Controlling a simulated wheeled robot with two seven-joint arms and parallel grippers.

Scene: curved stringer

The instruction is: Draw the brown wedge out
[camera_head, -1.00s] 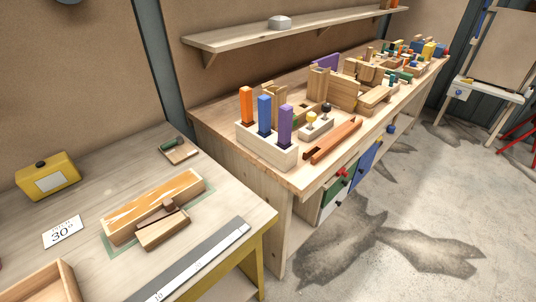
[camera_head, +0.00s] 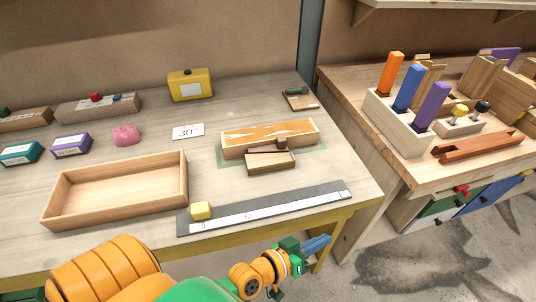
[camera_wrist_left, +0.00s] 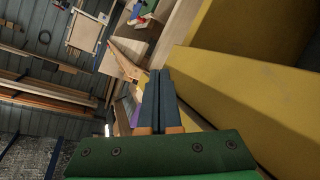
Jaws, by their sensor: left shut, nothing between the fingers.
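A long wooden block (camera_head: 240,137) with an orange-and-white streaked top lies on the near workbench, on a green outlined patch. A dark brown wedge-like piece (camera_head: 264,148) with a small raised end sits between its front side and a smaller wooden block (camera_head: 270,163); how deep it sits I cannot tell. My left gripper (camera_head: 318,243) is low at the bench's front edge, apart from these pieces. In the left wrist view its blue fingers (camera_wrist_left: 158,88) are together and empty. My right gripper is not in view.
An open wooden tray (camera_head: 115,192) is at left, a "30°" card (camera_head: 188,131) behind. A second bench (camera_head: 350,88) with colored blocks stands at right.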

